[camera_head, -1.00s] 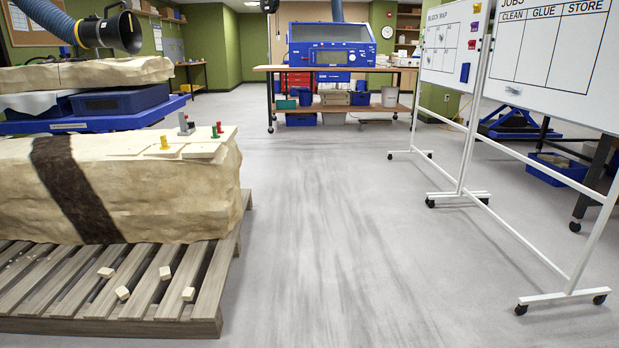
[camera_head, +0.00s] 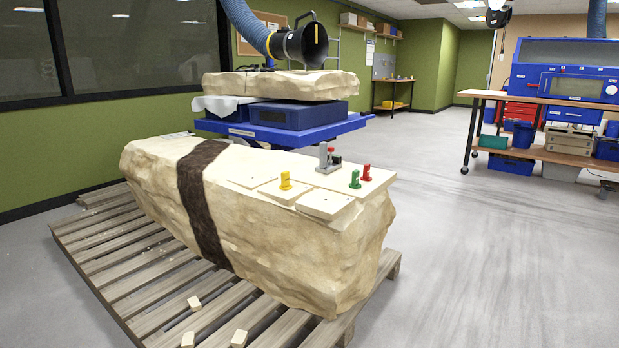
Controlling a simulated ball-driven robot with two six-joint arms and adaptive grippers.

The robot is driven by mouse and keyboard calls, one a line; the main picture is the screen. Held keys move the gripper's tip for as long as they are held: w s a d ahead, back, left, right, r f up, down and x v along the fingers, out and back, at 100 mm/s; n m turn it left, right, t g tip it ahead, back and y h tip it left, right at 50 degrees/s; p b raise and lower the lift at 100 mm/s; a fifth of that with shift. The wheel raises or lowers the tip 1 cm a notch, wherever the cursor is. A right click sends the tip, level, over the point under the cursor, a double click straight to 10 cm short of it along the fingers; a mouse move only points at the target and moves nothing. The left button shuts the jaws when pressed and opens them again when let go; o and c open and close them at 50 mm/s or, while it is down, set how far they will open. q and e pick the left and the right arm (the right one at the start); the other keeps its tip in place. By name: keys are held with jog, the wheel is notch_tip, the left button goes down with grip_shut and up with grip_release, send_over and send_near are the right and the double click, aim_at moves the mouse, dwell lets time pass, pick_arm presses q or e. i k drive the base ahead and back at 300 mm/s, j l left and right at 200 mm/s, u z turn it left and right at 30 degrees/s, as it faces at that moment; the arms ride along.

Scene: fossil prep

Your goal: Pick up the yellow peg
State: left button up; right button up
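The yellow peg (camera_head: 285,180) stands upright on a pale board (camera_head: 284,193) on top of the big plaster-coloured block (camera_head: 300,240), near its right end. A green peg (camera_head: 355,179) and a red peg (camera_head: 366,172) stand close together to its right. A grey metal fixture (camera_head: 326,158) with a small red part stands behind and between them. Neither of my grippers is in view.
The block, with a dark brown band (camera_head: 203,195), lies on a wooden pallet (camera_head: 118,277) with several small pale blocks at its front. Behind is a blue lift table (camera_head: 270,132) under a black extraction hood (camera_head: 300,42). Open floor (camera_head: 470,260) lies to the right.

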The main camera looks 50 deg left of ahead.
aim_at(285, 184)
jog(key=i+u, duration=0.45)
jog(key=i+l+u, duration=0.15)
jog(key=i+u, duration=0.15)
jog(key=u, duration=0.15)
jog(key=i+l+u, duration=0.3)
jog(key=u, duration=0.15)
jog(key=i+l+u, duration=0.45)
jog(key=k+j, duration=0.05)
jog(key=k, duration=0.05)
